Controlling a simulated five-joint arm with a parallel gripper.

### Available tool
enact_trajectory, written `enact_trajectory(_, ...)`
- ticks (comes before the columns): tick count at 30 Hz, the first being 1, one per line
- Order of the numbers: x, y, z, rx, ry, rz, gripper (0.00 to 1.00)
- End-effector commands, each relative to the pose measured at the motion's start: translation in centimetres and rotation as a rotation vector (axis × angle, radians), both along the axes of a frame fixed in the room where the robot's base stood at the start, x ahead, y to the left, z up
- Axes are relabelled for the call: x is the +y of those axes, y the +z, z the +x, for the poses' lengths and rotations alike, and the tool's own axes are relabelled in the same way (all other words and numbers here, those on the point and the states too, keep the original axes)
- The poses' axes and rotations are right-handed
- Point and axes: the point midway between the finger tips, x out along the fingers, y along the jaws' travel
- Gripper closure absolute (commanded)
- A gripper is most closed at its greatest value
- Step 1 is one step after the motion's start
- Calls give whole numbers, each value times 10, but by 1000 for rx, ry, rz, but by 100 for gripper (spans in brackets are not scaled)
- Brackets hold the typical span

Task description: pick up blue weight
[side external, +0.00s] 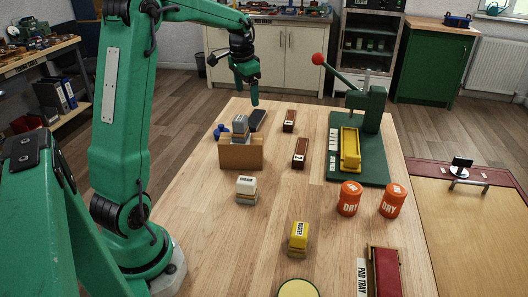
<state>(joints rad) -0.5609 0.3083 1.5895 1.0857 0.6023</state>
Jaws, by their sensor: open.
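A small blue object (221,130), which looks like the blue weight, lies on the wooden table near its far left edge. My gripper (247,92) is open and empty, pointing down above the far end of the table. It is up and to the right of the blue object, apart from it.
A dark block (257,119) lies below my gripper. Two dark red blocks (300,153) lie mid-table. A green press (370,110) with a red-knobbed lever and yellow piece (350,149) stands right. Two orange DRY cans (349,198) stand nearer. The table's left middle is partly clear.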

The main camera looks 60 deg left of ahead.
Motion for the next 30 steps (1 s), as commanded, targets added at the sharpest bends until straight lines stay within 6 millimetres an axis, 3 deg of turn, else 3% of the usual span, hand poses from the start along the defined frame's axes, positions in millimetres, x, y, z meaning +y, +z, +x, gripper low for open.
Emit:
enact_trajectory(9, 86, -55, 4, 73, -4, -32, 20)
enact_trajectory(18, 153, -109, -10, 121, -13, -69, 20)
enact_trajectory(24, 171, -126, -17, 133, -19, -82, 20)
enact_trajectory(30, 173, -129, -18, 135, -20, -84, 20)
